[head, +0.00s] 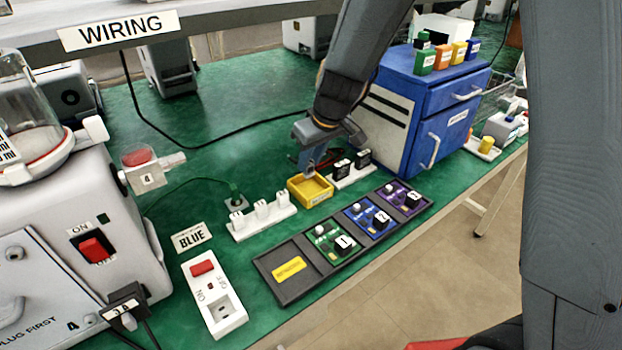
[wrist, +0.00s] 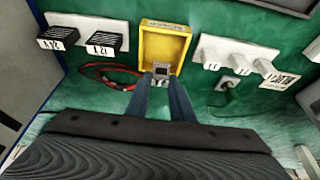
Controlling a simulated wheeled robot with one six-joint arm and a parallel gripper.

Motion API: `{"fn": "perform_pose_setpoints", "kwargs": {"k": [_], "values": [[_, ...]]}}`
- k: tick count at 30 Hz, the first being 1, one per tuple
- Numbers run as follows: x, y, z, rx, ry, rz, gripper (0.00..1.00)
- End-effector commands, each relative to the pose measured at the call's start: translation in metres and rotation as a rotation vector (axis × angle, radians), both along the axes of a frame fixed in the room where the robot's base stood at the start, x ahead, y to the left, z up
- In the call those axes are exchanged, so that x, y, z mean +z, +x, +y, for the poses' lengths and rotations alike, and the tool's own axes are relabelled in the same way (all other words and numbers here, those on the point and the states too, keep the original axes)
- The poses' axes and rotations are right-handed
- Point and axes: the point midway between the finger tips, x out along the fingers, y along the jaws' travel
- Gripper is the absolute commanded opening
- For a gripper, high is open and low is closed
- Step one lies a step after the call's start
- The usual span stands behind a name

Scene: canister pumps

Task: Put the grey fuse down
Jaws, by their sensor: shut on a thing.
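My gripper (head: 309,167) points down at the yellow tray (head: 316,201) in the head view. In the wrist view, the fingertips (wrist: 161,82) are shut on a small grey fuse (wrist: 161,70). The fuse shows at the lower edge of the yellow tray (wrist: 165,46) in that view, with the rest of the tray's floor looking empty. I cannot tell whether the fuse touches the tray. In the head view the fuse is mostly hidden by the fingers.
A white holder with white blocks (head: 262,218) stands left of the tray, and a holder with black blocks (head: 351,168) stands right. A dark compartment tray (head: 290,290) lies in front. The blue cabinet (head: 400,120) stands close behind. A red cable (wrist: 105,72) lies beside the tray.

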Motion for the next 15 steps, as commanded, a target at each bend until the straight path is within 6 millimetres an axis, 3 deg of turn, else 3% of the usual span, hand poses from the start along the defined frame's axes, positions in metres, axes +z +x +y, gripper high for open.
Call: {"fn": "perform_pose_setpoints", "kwargs": {"k": [10, 15], "values": [[-0.041, 0.001, -0.001, -0.004, 0.001, 0.002, 0.0], [-0.051, 0.001, -0.002, -0.003, 0.0, 0.0, 0.0]]}}
